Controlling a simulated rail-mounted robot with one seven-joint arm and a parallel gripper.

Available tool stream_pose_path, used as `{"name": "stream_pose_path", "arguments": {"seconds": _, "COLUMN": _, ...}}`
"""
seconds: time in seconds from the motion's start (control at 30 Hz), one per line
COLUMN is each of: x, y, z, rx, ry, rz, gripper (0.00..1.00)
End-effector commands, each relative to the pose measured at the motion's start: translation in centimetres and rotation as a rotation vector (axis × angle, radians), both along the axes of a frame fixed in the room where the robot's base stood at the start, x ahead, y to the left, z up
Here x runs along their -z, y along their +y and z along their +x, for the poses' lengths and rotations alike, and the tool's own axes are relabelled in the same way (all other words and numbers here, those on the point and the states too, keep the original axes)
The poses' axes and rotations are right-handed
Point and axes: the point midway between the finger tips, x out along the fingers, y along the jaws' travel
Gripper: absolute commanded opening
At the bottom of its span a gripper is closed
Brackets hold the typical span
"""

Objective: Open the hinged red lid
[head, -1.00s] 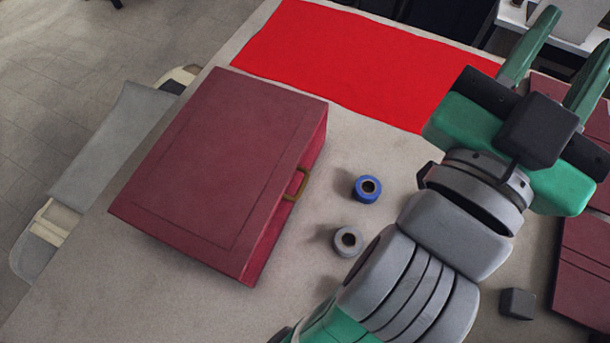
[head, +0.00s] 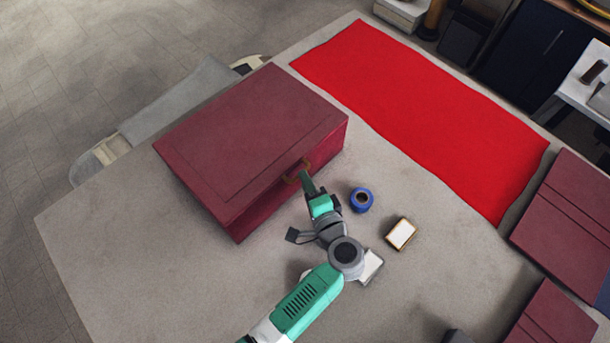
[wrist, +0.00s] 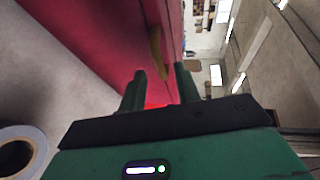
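A dark red box with a hinged lid (head: 250,130) stands on the table, its lid flat and closed. A curved brass handle (head: 289,179) is on its near right side, just under the lid edge. My gripper (head: 305,176) is at that side, close to the handle. In the wrist view, my gripper (wrist: 161,88) has its two fingers apart, with the red box wall (wrist: 95,35) ahead. The brass handle (wrist: 155,52) lies beyond the fingertips, in line with the space between them. I cannot tell whether a finger touches it.
A blue tape roll (head: 361,200) and a small wood-edged white block (head: 401,234) stand right of my gripper. A bright red cloth (head: 425,110) covers the table's back right. Dark red panels (head: 568,215) lie at the right. The table's front left is clear.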

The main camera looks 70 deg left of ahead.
Motion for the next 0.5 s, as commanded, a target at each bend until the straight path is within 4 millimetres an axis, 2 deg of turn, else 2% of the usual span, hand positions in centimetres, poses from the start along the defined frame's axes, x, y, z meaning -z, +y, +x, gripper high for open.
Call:
{"name": "stream_pose_path", "arguments": {"seconds": 0.1, "x": 0.3, "y": 1.7, "z": -0.1, "rx": -0.002, "ry": -0.001, "rz": 0.0, "gripper": 0.33}}
{"name": "stream_pose_path", "arguments": {"seconds": 0.2, "x": 0.4, "y": 2.5, "z": -0.1, "rx": 0.0, "ry": -0.001, "rz": 0.0, "gripper": 0.33}}
{"name": "stream_pose_path", "arguments": {"seconds": 0.47, "x": 0.5, "y": 2.6, "z": -0.1, "rx": 0.001, "ry": -0.001, "rz": 0.0, "gripper": 0.33}}
{"name": "stream_pose_path", "arguments": {"seconds": 0.5, "x": 0.5, "y": 2.6, "z": -0.1, "rx": 0.001, "ry": -0.001, "rz": 0.0, "gripper": 0.27}}
